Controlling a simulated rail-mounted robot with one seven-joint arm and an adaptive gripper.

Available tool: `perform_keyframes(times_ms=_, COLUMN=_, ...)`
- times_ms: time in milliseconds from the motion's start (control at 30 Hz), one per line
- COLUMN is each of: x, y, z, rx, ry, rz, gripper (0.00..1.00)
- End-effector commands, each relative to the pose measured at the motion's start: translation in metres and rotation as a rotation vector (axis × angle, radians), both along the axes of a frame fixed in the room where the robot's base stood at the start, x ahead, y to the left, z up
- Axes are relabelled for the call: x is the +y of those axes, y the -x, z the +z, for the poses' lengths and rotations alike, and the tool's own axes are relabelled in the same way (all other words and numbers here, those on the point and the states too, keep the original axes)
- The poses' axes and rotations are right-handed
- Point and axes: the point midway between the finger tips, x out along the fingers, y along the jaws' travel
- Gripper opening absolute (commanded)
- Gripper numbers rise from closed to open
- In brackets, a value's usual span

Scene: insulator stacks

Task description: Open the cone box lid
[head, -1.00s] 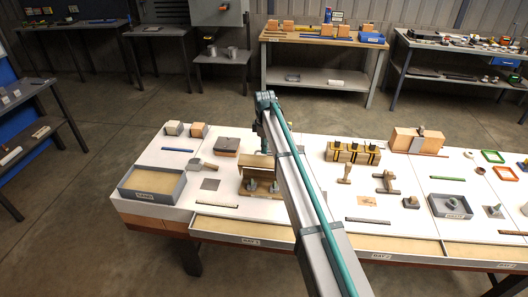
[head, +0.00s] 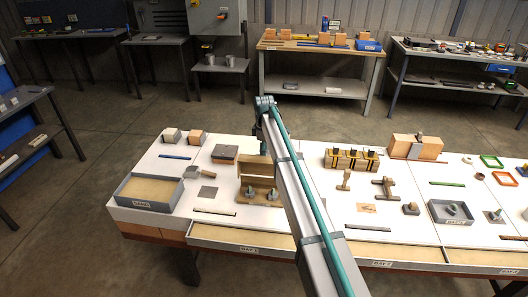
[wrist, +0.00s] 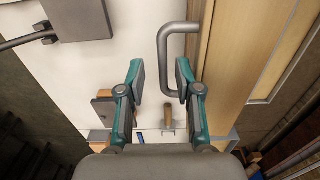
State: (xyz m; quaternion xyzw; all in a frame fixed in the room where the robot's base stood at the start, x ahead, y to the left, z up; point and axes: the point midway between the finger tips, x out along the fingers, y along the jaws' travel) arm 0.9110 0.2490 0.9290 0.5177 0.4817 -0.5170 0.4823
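A wooden box (head: 257,182) stands on the white table below the end of my arm, partly hidden by the arm. Two grey insulator pieces (head: 249,193) stand at its front. In the wrist view, a pale wooden panel (wrist: 236,62), apparently the lid, runs along the right. A bent grey metal bar handle (wrist: 164,52) is fixed to it. My gripper (wrist: 160,78) is open, its two teal and grey fingers apart. The handle's near bar lies by the right fingertip, and I cannot tell whether they touch. Nothing is held between the fingers.
A lidded box (head: 225,153) is behind the wooden box. A wooden block stand (head: 350,160) and a wooden stamp (head: 345,180) stand right of my arm.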

Motion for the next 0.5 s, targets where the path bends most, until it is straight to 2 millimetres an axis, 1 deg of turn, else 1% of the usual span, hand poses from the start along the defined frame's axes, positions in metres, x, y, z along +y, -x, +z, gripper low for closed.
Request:
perform_keyframes(times_ms=167, x=0.0, y=-0.002, z=0.003, rx=0.0, ry=0.0, rz=0.0, gripper=0.35)
perform_keyframes(times_ms=500, x=-0.001, y=-0.016, z=0.019, rx=0.0, ry=0.0, rz=0.0, gripper=0.35)
